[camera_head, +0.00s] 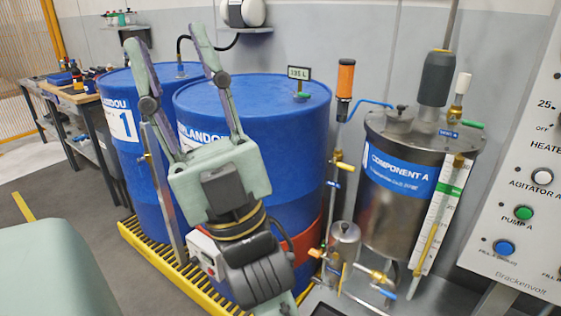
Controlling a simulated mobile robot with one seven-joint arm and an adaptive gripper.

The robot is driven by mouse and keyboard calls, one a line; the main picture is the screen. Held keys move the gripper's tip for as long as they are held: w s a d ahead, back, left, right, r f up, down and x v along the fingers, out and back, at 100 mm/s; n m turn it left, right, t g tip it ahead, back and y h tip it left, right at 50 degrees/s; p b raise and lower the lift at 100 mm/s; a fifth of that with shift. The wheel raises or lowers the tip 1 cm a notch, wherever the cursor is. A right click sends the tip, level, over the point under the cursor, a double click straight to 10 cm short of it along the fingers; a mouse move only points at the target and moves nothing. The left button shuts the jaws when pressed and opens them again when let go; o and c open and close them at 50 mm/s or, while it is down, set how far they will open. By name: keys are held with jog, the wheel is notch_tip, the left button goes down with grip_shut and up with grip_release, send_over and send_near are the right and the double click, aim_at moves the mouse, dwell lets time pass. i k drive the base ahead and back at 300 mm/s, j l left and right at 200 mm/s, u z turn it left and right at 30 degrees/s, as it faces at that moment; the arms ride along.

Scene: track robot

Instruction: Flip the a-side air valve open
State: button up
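My gripper (166,40) is raised in front of the blue drums. Its two fingers are spread wide apart, with nothing between them. To its right stands a steel tank labelled COMPONENT A (385,222). A pipe with an orange-topped cylinder (345,80) stands at the tank's left. Another blue lever (386,293) sits low at the tank's foot, and a green lever (474,125) is on the lid. No label shows which is the a-side air valve. My gripper is apart from all of them.
Two blue drums (255,110) stand on a yellow grated pallet (150,257) behind my arm. A control panel (525,185) with buttons is at the right edge. A workbench (62,95) is at the left.

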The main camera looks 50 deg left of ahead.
aim_at(341, 165)
jog(key=i+j+u, duration=0.2)
jog(key=u, duration=0.2)
jog(key=i+j+u, duration=0.2)
jog(key=u, duration=0.25)
jog(key=l+u, duration=0.1)
jog(key=u, duration=0.65)
jog(key=k+l+u, duration=0.1)
jog(key=u, duration=0.3)
